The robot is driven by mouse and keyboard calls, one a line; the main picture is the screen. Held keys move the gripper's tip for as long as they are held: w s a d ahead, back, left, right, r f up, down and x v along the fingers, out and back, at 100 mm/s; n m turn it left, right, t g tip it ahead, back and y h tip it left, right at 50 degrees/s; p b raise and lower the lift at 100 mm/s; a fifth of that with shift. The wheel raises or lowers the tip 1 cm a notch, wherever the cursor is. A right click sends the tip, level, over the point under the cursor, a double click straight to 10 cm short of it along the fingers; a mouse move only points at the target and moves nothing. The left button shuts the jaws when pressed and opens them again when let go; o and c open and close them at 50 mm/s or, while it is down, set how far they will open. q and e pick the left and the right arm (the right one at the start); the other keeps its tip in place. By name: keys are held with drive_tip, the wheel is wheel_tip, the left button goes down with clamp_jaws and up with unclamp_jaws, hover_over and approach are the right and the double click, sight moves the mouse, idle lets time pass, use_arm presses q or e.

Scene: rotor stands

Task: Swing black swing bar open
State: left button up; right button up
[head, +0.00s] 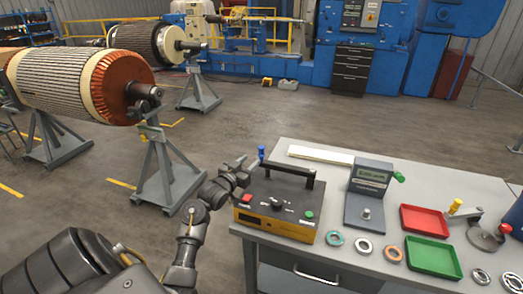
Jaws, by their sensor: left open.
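The black swing bar (288,167) lies across above the top of a yellow-and-black box (280,210) on the grey table. Its right end meets an upright black post (310,180), and a small blue knob (261,152) stands at its left end. My left gripper (246,163) is open, just left of the bar's knob end, near the box's back left corner. I cannot tell whether its fingers touch the bar or the knob. My right gripper is not in view.
On the table (330,255), a grey gauge device (368,190), a red tray (424,220), a green tray (432,257) and several rings stand right of the box. A pale flat bar (320,155) lies behind. Rotors on stands (168,180) are at left; the floor between is clear.

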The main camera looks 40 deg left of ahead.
sight(260, 152)
use_arm(q)
drive_tip(key=w, duration=0.2)
drive_tip(key=w+p, duration=0.1)
drive_tip(key=w, duration=0.2)
drive_tip(key=w+a+p, duration=0.1)
drive_tip(key=w, duration=0.1)
drive_tip(key=shift+w, duration=0.35)
drive_tip(key=shift+w+a, duration=0.1)
drive_tip(key=shift+w, duration=0.25)
drive_tip(key=shift+w+f, duration=0.1)
drive_tip(key=shift+w, duration=0.25)
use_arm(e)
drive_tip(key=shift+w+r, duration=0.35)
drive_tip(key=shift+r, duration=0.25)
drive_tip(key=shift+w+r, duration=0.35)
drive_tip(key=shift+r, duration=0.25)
use_arm(q)
clamp_jaws()
